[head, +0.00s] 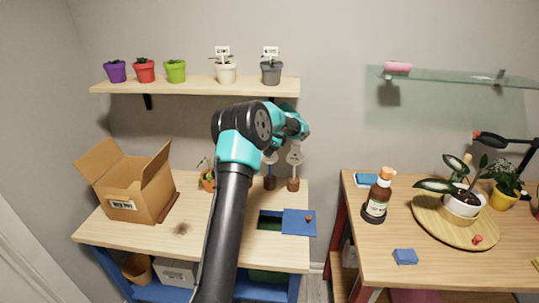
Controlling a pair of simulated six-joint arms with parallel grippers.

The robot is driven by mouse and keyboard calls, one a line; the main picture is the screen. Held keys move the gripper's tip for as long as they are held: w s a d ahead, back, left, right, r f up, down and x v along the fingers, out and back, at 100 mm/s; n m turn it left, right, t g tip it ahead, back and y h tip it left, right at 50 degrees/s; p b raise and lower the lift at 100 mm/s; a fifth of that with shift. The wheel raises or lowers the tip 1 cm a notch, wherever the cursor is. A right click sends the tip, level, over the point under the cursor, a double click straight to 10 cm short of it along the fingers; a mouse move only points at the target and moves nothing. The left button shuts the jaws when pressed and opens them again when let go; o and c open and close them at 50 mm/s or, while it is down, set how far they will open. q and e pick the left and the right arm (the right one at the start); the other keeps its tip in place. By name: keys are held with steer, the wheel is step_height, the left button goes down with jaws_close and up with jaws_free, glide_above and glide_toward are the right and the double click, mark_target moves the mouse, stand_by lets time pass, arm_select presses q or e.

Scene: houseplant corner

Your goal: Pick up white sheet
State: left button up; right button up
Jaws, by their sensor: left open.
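I cannot make out a loose white sheet for certain. Small white labels stand in the cream pot (226,73) and the grey pot (271,73) on the wall shelf, and a white label is on the front of the cardboard box (140,190). My left arm reaches up from the bottom centre, and its teal wrist ends in front of the wall, below the shelf's right end. My left gripper (303,131) is open; its fingers are small and partly hidden by the wrist, and nothing shows in them. My right gripper is not in view.
The left table (155,235) holds the open box, a small potted plant (208,180) and two upright tools (294,170). A blue flap (300,222) lies beside an opening. The right table (360,240) holds a brown bottle (376,205), a blue block (405,257) and a round board (425,222).

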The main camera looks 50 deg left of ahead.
arm_select(q)
jaws_close()
stand_by(0.3)
stand_by(0.4)
steer(key=shift+w+d+r, duration=0.1)
steer(key=shift+d+r, duration=0.25)
steer(key=shift+r, duration=0.1)
steer(key=w+d+r, duration=0.1)
steer(key=d+r, duration=0.2)
steer(key=d, duration=0.3)
steer(key=w+d+r, duration=0.2)
steer(key=d+r, duration=0.2)
steer(key=d, duration=0.2)
steer(key=shift+w+d, duration=0.25)
steer(key=shift+d, duration=0.15)
